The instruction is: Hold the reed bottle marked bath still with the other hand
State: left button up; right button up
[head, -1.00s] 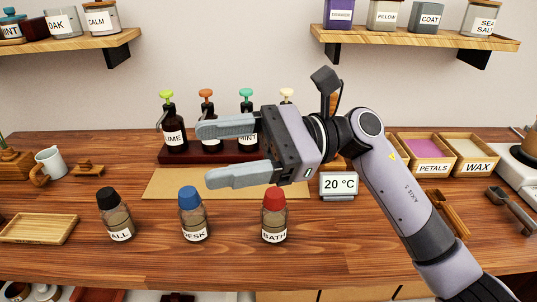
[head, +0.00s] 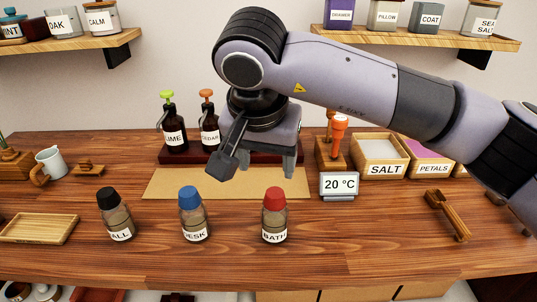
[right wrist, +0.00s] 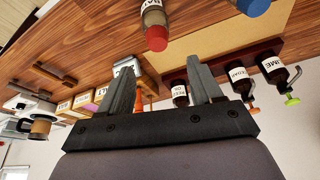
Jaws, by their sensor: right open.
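The reed bottle marked bath (head: 274,222) has a red cap and stands upright at the front of the wooden bench, right of the desk and all bottles. Its red cap and body also show at the top middle of the right wrist view (right wrist: 153,20). My right gripper (head: 270,168) is open and points downward, behind the bath bottle and apart from it. Its two fingers (right wrist: 163,75) show spread and empty in the right wrist view. My left gripper is in neither current view.
The blue-capped desk bottle (head: 193,220) and black-capped all bottle (head: 115,218) stand to the left. A 20 °C display (head: 340,185) stands to the right.

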aim_at(275, 193)
jog(key=x, duration=1.2)
jog(key=shift+w+d+r, duration=0.2)
jog(key=shift+w+d, duration=0.05)
jog(key=shift+d, duration=0.15)
jog(key=shift+c, duration=0.4)
